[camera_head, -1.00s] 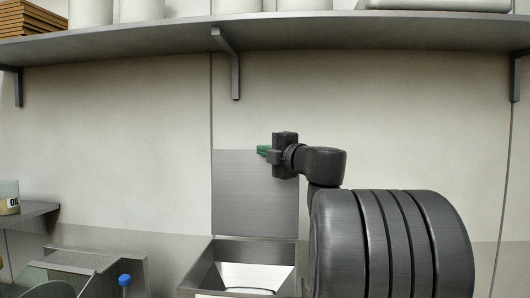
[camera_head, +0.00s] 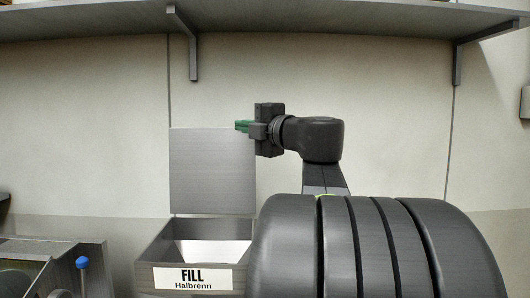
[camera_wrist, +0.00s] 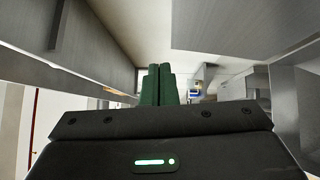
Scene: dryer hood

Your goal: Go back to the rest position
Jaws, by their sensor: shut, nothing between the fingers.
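My gripper (camera_head: 240,126) is in the middle of the head view, with green fingers pointing left. It is raised in front of the wall, by the top edge of an upright grey panel (camera_head: 212,185). In the wrist view the two green fingers (camera_wrist: 158,84) lie together with nothing between them. My gripper is shut and empty. My dark arm runs from it to the right and down.
A metal bin (camera_head: 158,250) labelled "FILL Halbrenn" stands below the panel, its top open. A blue knob (camera_head: 82,263) on a grey machine (camera_head: 45,250) is at the lower left. A shelf (camera_head: 300,20) on brackets runs above. The wall between is bare.

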